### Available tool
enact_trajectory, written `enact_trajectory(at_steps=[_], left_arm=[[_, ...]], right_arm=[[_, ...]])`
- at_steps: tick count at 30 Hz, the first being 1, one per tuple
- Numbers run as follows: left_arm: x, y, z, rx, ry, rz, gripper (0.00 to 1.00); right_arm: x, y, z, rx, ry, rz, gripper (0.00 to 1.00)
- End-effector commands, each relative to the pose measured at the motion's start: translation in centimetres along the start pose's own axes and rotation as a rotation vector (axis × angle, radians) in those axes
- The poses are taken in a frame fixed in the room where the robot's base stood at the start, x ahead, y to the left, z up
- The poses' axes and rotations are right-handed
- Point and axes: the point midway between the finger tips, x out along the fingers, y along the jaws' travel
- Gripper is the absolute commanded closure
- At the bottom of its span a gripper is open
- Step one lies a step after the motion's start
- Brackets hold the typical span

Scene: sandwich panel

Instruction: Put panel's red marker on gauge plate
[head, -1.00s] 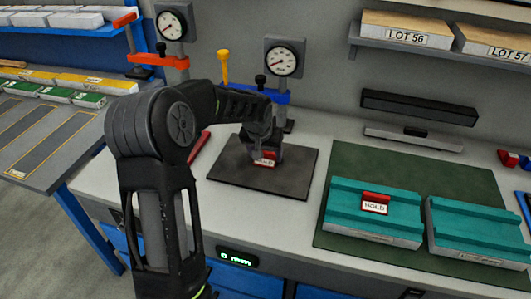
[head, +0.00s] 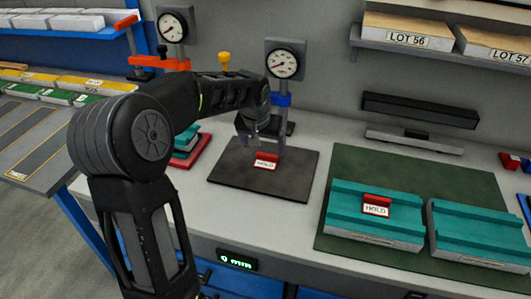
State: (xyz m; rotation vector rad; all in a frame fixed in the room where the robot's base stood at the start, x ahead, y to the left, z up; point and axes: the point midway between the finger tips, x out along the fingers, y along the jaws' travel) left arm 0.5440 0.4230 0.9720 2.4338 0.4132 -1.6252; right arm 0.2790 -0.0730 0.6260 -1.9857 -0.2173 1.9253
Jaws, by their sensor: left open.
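A red marker with a white HOLD label (head: 266,161) sits on the dark gauge plate (head: 240,185), near its middle. My left gripper (head: 264,143) is open and empty, just above and behind this marker, apart from it as far as I can tell. A second red HOLD marker (head: 376,204) stands on the left teal panel (head: 345,222) on the green mat. The right teal panel (head: 480,232) carries no marker. My right gripper is not in view.
Dial gauges (head: 284,63) stand behind the plate, one with a blue clamp. A small teal and red stack (head: 186,146) lies left of the plate, partly behind my arm. The green mat (head: 420,163) has free room behind the panels. A display (head: 237,260) reads 0 mm.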

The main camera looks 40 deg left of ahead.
Motion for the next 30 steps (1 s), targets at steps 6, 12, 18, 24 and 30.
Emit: enact_trajectory(at_steps=[6, 12, 18, 24, 30], left_arm=[[-3.9, 0.1, 0.0, 0.000, 0.002, 0.001, 0.15], [-5.2, 0.1, 0.0, 0.001, -0.001, 0.001, 0.15], [-5.2, 0.1, 0.0, 0.001, -0.001, 0.001, 0.15], [-5.2, 0.0, 0.0, 0.001, -0.001, 0.001, 0.15], [-5.2, 0.0, 0.0, 0.000, -0.001, 0.001, 0.15]], right_arm=[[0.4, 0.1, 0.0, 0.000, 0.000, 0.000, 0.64], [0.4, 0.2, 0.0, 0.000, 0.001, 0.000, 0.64], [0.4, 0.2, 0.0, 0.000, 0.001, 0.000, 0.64], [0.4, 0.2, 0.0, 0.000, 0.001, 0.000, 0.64], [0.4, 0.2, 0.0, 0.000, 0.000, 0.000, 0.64]])
